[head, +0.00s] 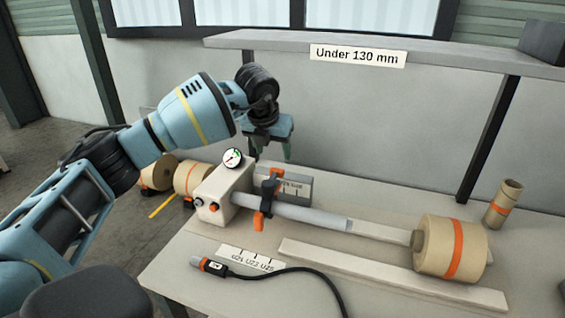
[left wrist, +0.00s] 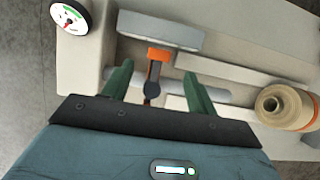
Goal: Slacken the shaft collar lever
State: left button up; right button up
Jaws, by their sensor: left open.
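The shaft collar (head: 266,203) is a dark clamp around the grey shaft (head: 305,215), close to the pale block with the gauge. Orange parts show at its top and at its lower front; which of them is the lever (head: 258,221) I cannot tell for sure. In the left wrist view the collar (left wrist: 152,88), with an orange part (left wrist: 158,54), appears between the finger lines. My left gripper (head: 271,150) is open and empty, pointing down above and behind the collar, apart from it. Its green fingers (left wrist: 158,85) show in the wrist view. My right gripper is out of view.
A pale block (head: 222,195) carries a round gauge (head: 233,157). A kraft roll (head: 450,248) sits at the shaft's right end. A shelf (head: 400,55) hangs behind. The table's front is mostly clear.

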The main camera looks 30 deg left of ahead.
aim_at(277, 169)
pick_arm(q)
jog(key=shift+s+f, duration=0.1)
jog(key=shift+f, duration=0.7)
jog(key=x, duration=0.5)
jog(key=shift+r, duration=0.1)
jog(key=shift+w+a+f, duration=0.1)
jog(key=shift+w+f, duration=0.3)
jog(key=shift+f, duration=0.1)
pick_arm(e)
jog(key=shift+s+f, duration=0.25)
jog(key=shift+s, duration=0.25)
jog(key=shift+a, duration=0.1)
pick_arm(q)
grip_shut()
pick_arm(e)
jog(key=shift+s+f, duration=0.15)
